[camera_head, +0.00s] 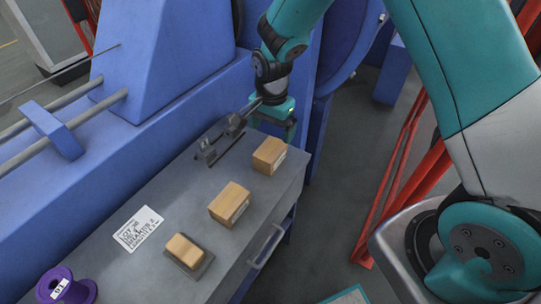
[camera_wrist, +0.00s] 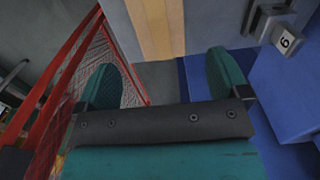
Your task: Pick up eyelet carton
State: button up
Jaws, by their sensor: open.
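Three tan cartons sit on the grey bench in the head view: one at the far right end (camera_head: 269,155), one in the middle (camera_head: 230,204), and a smaller one (camera_head: 186,251) on a dark flat pad. No readable label tells me which is the eyelet carton. My gripper (camera_head: 288,125) is just beyond the far-end carton, near the bench's end, and touches no carton that I can see. In the wrist view my gripper (camera_wrist: 162,65) has its two teal fingers spread and empty. A tan carton face (camera_wrist: 157,28) shows ahead, between the fingers.
A grey metal fixture (camera_head: 222,138) stands on the bench beside the blue machine. A white printed card (camera_head: 138,229) and a purple spool (camera_head: 67,287) lie nearer. Red rails (camera_head: 395,185) stand right of the bench.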

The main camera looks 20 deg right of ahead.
aim_at(270, 149)
notch_tip(270, 149, down, 5)
jog(key=shift+r, duration=0.1)
jog(key=f, duration=0.5)
jog(key=shift+s+a+f+p, duration=0.1)
jog(key=shift+s+a+p, duration=0.05)
jog(key=shift+a+p, duration=0.2)
jog(key=c, duration=1.1)
jog(key=shift+c, duration=0.4)
jog(key=shift+r, duration=0.2)
